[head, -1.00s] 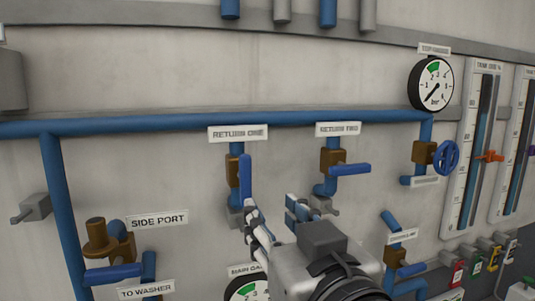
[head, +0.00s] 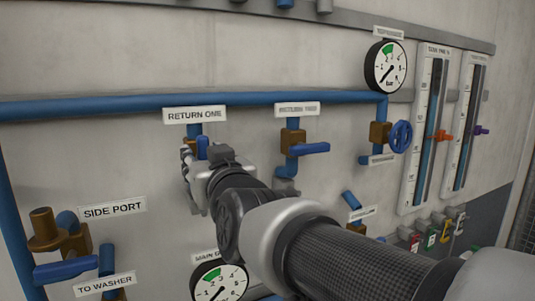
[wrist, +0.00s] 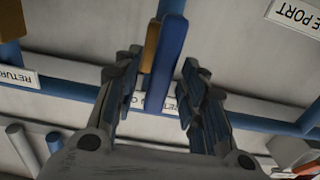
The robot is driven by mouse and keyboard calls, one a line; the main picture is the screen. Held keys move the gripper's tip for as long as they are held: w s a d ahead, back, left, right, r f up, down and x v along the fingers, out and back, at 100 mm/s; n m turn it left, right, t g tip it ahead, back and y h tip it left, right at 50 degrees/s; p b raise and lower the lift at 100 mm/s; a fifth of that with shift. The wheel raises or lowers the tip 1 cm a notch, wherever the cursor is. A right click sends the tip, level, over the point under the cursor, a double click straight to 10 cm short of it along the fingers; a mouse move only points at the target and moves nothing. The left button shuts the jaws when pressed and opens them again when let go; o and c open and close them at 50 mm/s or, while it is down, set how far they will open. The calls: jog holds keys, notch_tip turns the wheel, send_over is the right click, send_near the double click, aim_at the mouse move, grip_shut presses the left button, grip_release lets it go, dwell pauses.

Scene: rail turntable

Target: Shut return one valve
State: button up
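The return one valve sits on a blue pipe under the RETURN ONE sign (head: 194,115). Its blue lever (head: 203,146) shows only at the top in the head view, as my arm covers the rest. In the wrist view the lever (wrist: 169,65) runs lengthwise between my fingers, with the brass valve body (wrist: 152,42) beside it. My gripper (wrist: 160,62) is open, one finger on each side of the lever, with a narrow gap visible on both sides. In the head view my gripper (head: 188,160) is at the valve, partly hidden behind my wrist.
The return two valve, with a sideways blue lever (head: 314,148), is to the right. A blue handwheel (head: 401,136) and a pressure gauge (head: 386,66) are farther right. The side port lever (head: 68,268) is lower left, and the main gauge (head: 219,283) is below my arm.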

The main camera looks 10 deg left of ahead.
jog(key=shift+w+a, duration=0.25)
jog(key=shift+w, duration=0.2)
jog(key=shift+c, duration=0.5)
grip_shut()
